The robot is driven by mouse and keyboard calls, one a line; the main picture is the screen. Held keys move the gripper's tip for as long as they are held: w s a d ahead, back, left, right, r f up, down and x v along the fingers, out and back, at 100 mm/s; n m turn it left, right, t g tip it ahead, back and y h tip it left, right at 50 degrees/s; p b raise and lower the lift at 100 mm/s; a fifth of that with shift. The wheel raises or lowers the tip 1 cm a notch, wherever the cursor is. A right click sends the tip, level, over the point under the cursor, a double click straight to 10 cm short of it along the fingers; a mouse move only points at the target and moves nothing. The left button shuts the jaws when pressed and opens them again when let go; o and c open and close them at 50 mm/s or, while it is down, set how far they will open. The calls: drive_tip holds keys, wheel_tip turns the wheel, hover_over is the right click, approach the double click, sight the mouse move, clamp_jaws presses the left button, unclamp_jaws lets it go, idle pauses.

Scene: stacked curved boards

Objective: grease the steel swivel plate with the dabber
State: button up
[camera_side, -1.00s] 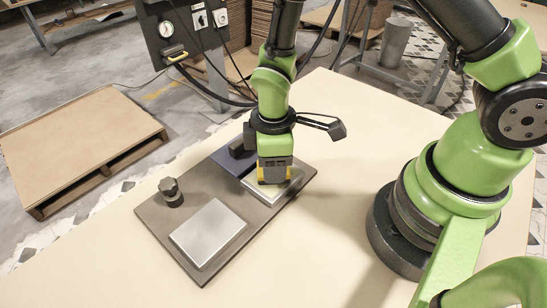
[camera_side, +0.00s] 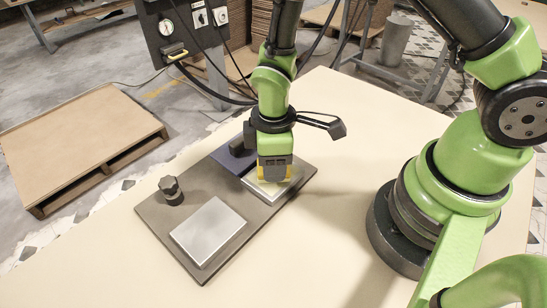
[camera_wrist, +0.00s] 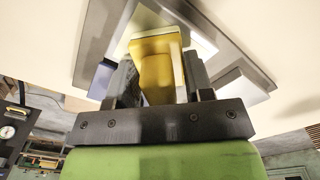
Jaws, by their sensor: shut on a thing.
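My gripper (camera_side: 274,172) is shut on the yellow dabber (camera_wrist: 157,72), most of which shows in the wrist view. The gripper is low over a pale metal plate (camera_side: 262,190) at the far right of the dark board. The dabber's lower end is at this plate; whether it touches is hidden. A second, silver-grey metal plate (camera_side: 208,231) lies bare on the near part of the board. I cannot tell from looks alone which is the swivel plate.
The dark board (camera_side: 185,250) lies on a cream table (camera_side: 330,250). A black knob (camera_side: 171,190) stands at its left corner, and a dark blue block (camera_side: 232,159) lies behind the gripper. The table around the board is mostly clear; a pallet (camera_side: 75,140) is on the floor.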

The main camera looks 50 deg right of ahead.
drive_tip(key=shift+r, duration=3.5)
